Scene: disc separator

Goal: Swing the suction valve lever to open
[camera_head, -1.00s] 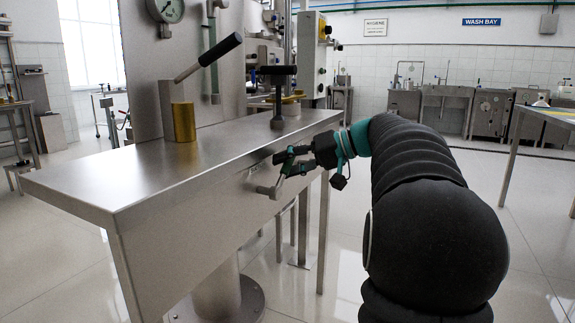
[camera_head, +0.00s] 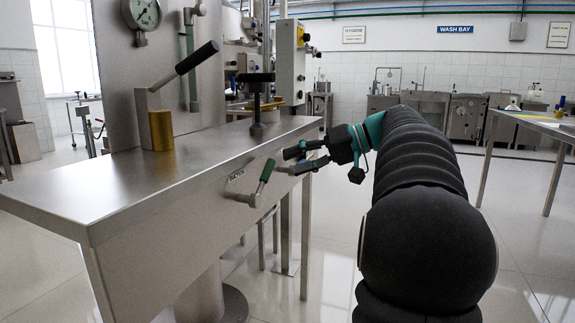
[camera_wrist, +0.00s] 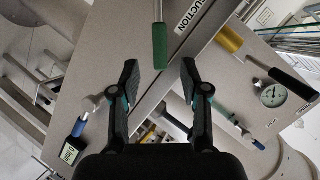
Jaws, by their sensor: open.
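The suction valve lever, with a green grip (camera_head: 266,170) on a bent metal arm, is on the front face of the steel bench, beside a small label. The grip points up and slightly right. In the wrist view the green grip (camera_wrist: 160,48) lies ahead of the fingertips, in line with the gap between them, near a plate reading "UCTION" (camera_wrist: 193,14). My gripper (camera_head: 296,160) is open and empty, just right of the lever and apart from it. The wrist view shows its two fingers (camera_wrist: 159,72) spread wide.
The steel bench (camera_head: 120,195) carries a brass cylinder (camera_head: 161,131), a black-handled lever (camera_head: 197,58) and a black-topped clamp screw (camera_head: 256,100). A gauge (camera_head: 142,12) is on the panel behind. A blue-handled fitting (camera_wrist: 79,127) shows at lower left in the wrist view.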

